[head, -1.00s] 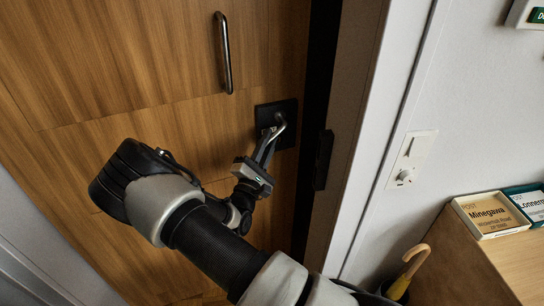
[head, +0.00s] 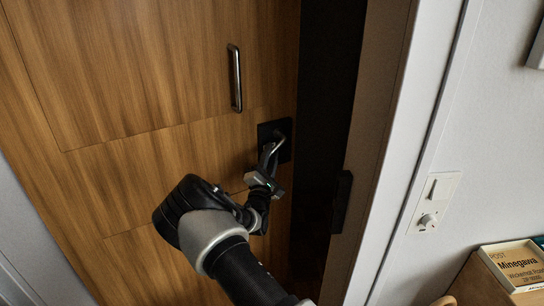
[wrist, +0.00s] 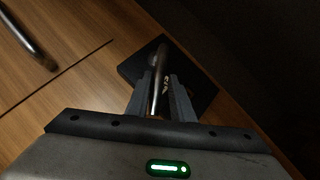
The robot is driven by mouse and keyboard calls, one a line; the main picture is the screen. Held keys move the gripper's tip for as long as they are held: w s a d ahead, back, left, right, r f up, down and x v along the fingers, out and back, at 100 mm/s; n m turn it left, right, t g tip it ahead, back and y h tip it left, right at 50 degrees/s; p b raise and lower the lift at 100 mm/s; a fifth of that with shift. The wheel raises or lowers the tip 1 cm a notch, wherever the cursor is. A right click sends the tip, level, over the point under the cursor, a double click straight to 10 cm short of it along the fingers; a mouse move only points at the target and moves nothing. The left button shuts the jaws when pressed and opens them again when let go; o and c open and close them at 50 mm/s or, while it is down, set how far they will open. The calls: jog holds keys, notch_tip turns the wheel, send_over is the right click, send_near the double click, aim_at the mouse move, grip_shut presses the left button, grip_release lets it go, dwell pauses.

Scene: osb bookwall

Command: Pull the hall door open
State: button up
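The wood-panelled hall door (head: 130,90) fills the left and middle of the head view. It stands ajar, with a dark gap along its right edge. Its metal lever handle (head: 279,141) sits on a black square plate near that edge. My gripper (head: 270,153) is at the lever. In the wrist view, the two fingers of my gripper (wrist: 161,95) lie on either side of the lever (wrist: 160,80) and close against it. The lever's outer end is partly hidden between the fingers.
A vertical metal pull bar (head: 235,78) is fixed to the door above the lever. The door frame (head: 375,150) with a dark strike plate (head: 342,202) stands right of the gap. A wall switch (head: 433,203) and a wooden cabinet (head: 480,285) bearing a box (head: 515,266) are at the right.

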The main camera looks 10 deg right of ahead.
jog(key=shift+o, duration=1.2)
jog(key=shift+s+f, duration=0.2)
jog(key=shift+s, duration=0.15)
jog(key=v, duration=1.6)
jog(key=shift+s+a+p, duration=0.2)
jog(key=shift+s+p, duration=0.15)
jog(key=shift+p, duration=0.05)
